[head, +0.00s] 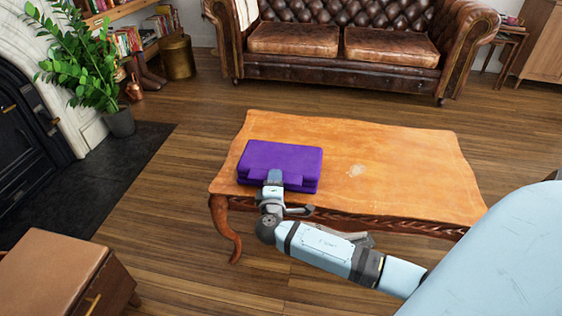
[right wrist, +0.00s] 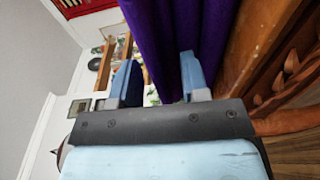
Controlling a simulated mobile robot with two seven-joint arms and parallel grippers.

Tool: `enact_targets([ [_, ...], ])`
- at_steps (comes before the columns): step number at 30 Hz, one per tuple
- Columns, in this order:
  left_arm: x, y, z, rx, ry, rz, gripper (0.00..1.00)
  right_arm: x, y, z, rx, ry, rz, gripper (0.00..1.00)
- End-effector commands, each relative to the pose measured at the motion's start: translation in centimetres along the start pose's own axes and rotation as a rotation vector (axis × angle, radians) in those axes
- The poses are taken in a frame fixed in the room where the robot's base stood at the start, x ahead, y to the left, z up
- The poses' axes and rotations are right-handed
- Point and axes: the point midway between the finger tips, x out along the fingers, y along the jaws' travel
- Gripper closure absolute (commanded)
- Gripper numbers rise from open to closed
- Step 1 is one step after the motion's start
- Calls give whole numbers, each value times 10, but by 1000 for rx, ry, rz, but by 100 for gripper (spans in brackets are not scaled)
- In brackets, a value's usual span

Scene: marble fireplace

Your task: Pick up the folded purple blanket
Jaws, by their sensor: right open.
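The folded purple blanket (head: 281,162) lies flat on the left part of the wooden coffee table (head: 400,165). My right gripper (head: 274,178) is at the blanket's near edge in the head view, its fingers pointing at the blanket. In the right wrist view the two fingers (right wrist: 157,80) are apart, and the purple blanket (right wrist: 165,40) fills the space beyond and partly between them. One finger overlaps the blanket in that view; I cannot tell whether it touches. My left gripper is not in view.
A brown leather sofa (head: 340,45) stands behind the table. A potted plant (head: 118,122) and a fireplace are at the left, and a wooden cabinet (head: 55,275) is at the lower left. The right part of the tabletop is clear.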

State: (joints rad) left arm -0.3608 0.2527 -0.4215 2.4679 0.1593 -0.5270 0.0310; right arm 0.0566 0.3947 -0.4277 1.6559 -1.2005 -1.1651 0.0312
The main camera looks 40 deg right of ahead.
Motion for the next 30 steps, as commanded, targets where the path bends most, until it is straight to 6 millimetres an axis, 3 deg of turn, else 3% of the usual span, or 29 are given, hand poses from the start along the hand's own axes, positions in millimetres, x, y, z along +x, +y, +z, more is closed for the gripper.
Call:
enact_targets([
  [4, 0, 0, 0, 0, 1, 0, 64, 0, 0, 0, 0, 0, 0, 58],
  [9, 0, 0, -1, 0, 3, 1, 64, 0, 0, 0, 0, 0, 0, 98],
  [10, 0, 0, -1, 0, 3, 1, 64, 0, 0, 0, 0, 0, 0, 100],
  [23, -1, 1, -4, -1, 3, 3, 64, 1, 6, 0, 1, 0, 2, 100],
  [30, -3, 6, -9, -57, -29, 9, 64, 0, 37, 0, 3, 0, 3, 100],
])
